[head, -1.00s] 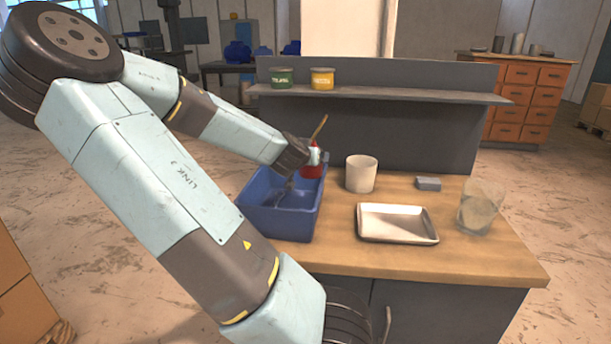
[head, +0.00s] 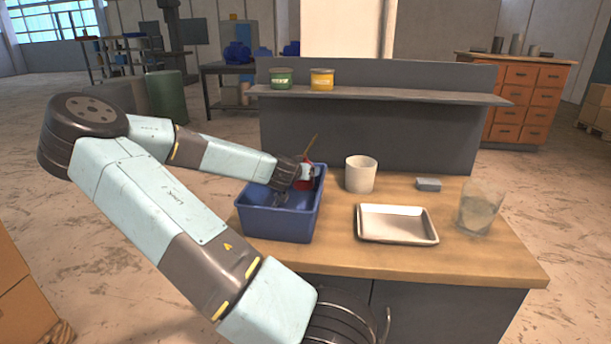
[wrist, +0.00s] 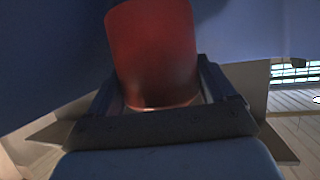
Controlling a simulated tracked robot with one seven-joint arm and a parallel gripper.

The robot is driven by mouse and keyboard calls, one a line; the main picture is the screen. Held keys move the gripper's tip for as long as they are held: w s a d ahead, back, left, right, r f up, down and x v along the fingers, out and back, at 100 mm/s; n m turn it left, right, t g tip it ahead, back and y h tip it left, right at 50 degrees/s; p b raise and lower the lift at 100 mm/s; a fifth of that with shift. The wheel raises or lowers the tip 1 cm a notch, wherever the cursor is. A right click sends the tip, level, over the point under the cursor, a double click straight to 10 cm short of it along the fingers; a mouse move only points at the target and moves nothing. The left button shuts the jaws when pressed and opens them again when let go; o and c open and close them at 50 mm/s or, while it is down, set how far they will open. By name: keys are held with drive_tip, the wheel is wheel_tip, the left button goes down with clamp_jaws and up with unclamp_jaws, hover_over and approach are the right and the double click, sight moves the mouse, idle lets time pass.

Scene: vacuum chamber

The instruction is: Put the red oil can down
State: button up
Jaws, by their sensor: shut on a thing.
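The red oil can (head: 304,181) with its thin brown spout is at the back right of the blue bin (head: 282,224), partly hidden by my gripper and the bin wall. In the wrist view the can's red body (wrist: 155,55) stands between the jaws of my gripper (wrist: 158,100). My gripper, also in the head view (head: 291,185), is shut on the can. The can is inside or just above the bin; I cannot tell whether it touches the floor of the bin. Blue surfaces surround the can in the wrist view.
A white cup (head: 361,174) stands right of the bin. A metal tray (head: 397,224), a grey block (head: 428,184) and a clear glass container (head: 480,208) are further right on the wooden bench (head: 365,262). Green (head: 282,79) and yellow (head: 322,80) tins stand on the shelf (head: 400,94).

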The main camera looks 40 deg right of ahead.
drive_tip(key=shift+f, duration=1.05)
drive_tip(key=shift+f, duration=0.6)
drive_tip(key=o, duration=1)
drive_tip(key=shift+o, duration=0.2)
drive_tip(key=shift+r, duration=0.5)
drive_tip(key=v, duration=0.7)
drive_tip(key=shift+s+a+r, duration=0.2)
drive_tip(key=shift+f, duration=0.1)
